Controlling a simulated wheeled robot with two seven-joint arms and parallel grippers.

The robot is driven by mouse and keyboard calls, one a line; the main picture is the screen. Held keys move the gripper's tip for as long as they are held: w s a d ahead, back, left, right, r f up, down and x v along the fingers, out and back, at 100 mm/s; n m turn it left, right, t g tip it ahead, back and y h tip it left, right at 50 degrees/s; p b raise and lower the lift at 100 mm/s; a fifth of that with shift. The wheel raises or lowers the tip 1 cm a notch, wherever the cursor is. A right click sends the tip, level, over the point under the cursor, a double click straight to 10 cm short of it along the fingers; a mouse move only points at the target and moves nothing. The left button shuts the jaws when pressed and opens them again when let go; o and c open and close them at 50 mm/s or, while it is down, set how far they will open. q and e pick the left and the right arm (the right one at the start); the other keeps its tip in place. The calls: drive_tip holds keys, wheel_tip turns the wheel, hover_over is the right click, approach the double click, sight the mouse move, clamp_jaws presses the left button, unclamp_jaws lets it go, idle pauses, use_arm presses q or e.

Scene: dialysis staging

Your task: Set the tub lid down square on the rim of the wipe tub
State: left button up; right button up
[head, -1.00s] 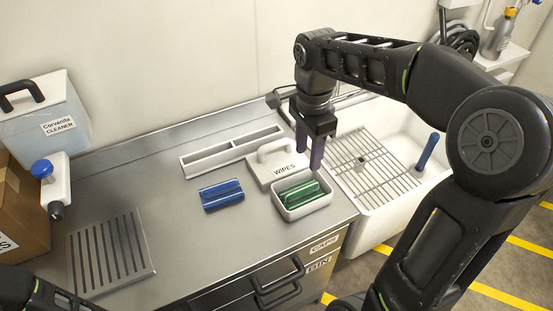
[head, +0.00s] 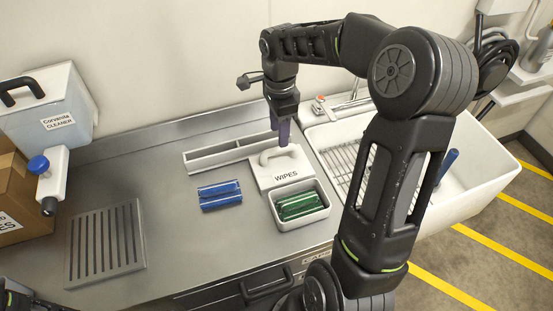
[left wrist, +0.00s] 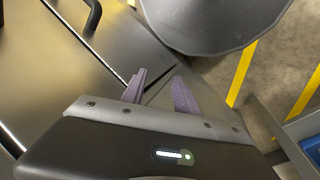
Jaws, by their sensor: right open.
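A white block-like piece with an arched handle on top (head: 268,157) and the label WIPES stands on the counter in the head view. It looks like the wipe tub with its lid on, but I cannot see a seam between lid and tub. My right gripper (head: 280,133) points down just above and behind the handle. It is open and holds nothing; its purple fingers partly overlap in this view. My left gripper (left wrist: 160,92) shows in the left wrist view with its fingers apart and nothing between them, away from the white piece.
An open white bin (head: 301,218) with green packs stands right in front of the WIPES piece. Blue packs (head: 220,195) lie to its left. A long white divided tray (head: 222,157) is behind, the sink (head: 470,190) right. A slotted grate (head: 105,245) and cleaner container (head: 50,105) are left.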

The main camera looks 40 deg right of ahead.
sight(279, 150)
drive_tip(key=shift+f, duration=0.1)
drive_tip(key=shift+f, duration=1.25)
drive_tip(key=shift+f+p, duration=0.2)
drive_tip(key=shift+p, duration=0.2)
drive_tip(key=shift+a+f+p, duration=0.1)
drive_tip(key=shift+f+p, duration=0.6)
drive_tip(key=shift+f, duration=1.7)
drive_tip(key=shift+c, duration=0.2)
clamp_jaws()
